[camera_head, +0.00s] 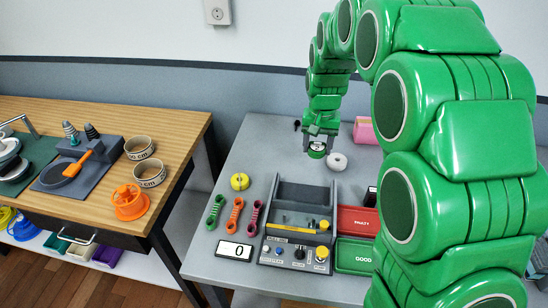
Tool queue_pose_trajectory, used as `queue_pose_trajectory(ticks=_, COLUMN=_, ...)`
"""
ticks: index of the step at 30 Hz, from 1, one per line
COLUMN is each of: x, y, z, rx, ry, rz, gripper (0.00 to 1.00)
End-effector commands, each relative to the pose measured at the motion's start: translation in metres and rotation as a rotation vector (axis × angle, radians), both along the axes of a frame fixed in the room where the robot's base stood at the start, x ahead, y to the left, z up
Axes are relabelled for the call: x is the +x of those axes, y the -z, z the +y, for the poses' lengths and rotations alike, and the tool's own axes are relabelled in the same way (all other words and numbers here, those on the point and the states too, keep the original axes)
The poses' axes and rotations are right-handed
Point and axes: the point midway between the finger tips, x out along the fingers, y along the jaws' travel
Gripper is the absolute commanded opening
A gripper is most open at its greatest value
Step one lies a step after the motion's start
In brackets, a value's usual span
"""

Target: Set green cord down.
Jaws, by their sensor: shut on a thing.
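My gripper (317,143) points down above the back of the grey table. It is shut on a small round green coil with a pale middle, which I take to be the green cord (317,154). The coil is just left of a white roll (337,161); I cannot tell whether it touches the table. The fingers are small here and partly hide the coil's top.
A yellow roll (239,181) lies at the left. Green, orange and purple bundles (235,214) lie in front of it. A grey device (299,232) stands mid-table, with red (358,220) and green (355,256) trays to its right. A pink block (365,130) is behind.

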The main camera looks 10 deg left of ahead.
Motion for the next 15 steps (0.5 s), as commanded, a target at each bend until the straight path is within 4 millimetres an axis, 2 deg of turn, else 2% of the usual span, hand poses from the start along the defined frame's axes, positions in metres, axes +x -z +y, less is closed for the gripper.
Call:
queue_pose_trajectory(ticks=1, x=-0.003, y=0.0, z=0.016, rx=0.0, ry=-0.006, rz=0.0, gripper=0.26)
queue_pose_trajectory(ticks=6, x=-0.012, y=0.0, z=0.059, rx=-0.001, ry=-0.007, rz=0.0, gripper=0.26)
queue_pose_trajectory(ticks=10, x=-0.018, y=-0.001, z=0.079, rx=-0.001, ry=-0.006, rz=0.0, gripper=0.26)
queue_pose_trajectory(ticks=15, x=-0.02, y=0.0, z=0.091, rx=0.0, ry=-0.003, rz=0.0, gripper=0.26)
